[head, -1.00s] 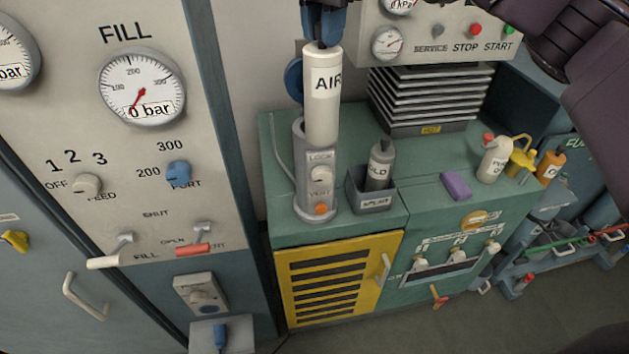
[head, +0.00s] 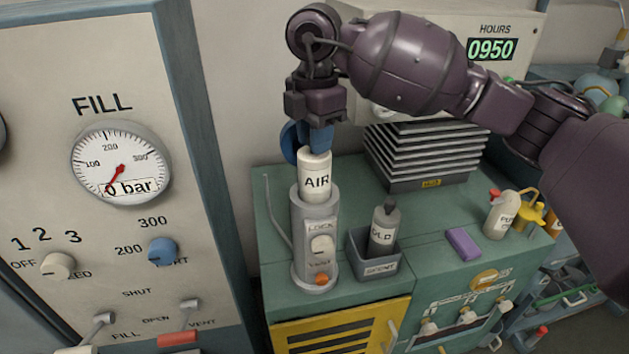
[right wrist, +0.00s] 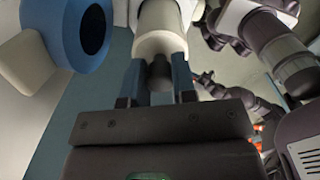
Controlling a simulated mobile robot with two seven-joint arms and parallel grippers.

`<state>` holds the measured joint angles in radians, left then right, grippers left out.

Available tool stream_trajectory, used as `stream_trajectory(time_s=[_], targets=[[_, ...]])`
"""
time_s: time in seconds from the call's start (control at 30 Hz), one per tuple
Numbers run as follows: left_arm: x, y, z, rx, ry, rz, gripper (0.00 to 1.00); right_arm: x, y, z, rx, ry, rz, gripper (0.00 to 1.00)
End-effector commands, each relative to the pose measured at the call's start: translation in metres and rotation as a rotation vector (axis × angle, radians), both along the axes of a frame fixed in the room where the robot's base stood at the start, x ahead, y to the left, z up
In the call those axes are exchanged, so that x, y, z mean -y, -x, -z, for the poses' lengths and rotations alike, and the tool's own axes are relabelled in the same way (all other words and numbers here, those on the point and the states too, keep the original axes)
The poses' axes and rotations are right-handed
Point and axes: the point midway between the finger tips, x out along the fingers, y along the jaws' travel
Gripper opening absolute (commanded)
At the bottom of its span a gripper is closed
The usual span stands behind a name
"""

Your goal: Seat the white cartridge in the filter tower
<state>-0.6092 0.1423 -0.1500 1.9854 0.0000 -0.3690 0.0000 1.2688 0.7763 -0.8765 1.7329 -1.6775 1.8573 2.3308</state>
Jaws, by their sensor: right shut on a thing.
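The white cartridge (head: 315,180), marked AIR, stands upright with its lower part inside the grey filter tower (head: 316,262). Its upper part shows above the tower's rim. My right gripper (head: 318,140) is above it with blue fingers shut on the cartridge's top. In the right wrist view the fingers (right wrist: 158,85) close around a dark knob on the end of the white cartridge (right wrist: 160,40). The tower has a LOCK label, a light knob and an orange button (head: 321,278). The tower's inside is hidden. My left gripper is not in view.
A grey bin (head: 376,262) marked SPENT holds a dark grey cartridge (head: 383,228) right of the tower. A blue ring-shaped part (head: 290,142) is behind the cartridge. A purple block (head: 463,244) and bottles (head: 501,213) stand farther right on the green bench.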

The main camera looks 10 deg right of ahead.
Motion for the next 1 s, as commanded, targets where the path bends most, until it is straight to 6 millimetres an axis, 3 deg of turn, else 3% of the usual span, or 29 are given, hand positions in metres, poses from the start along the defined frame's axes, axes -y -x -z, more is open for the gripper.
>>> stream_trajectory(time_s=[0.2,0.47,0.73,1.0], targets=[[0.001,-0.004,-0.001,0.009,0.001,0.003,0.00,0.000,0.000,0.039,0.000,-0.001,-0.002,0.00],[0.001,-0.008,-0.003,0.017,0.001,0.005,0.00,0.000,0.000,0.053,0.001,0.000,-0.002,0.00],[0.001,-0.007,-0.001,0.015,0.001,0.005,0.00,0.000,0.000,0.088,-0.001,-0.001,-0.001,0.00],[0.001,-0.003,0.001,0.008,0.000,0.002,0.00,0.000,0.000,0.091,0.002,-0.001,-0.001,0.00]])
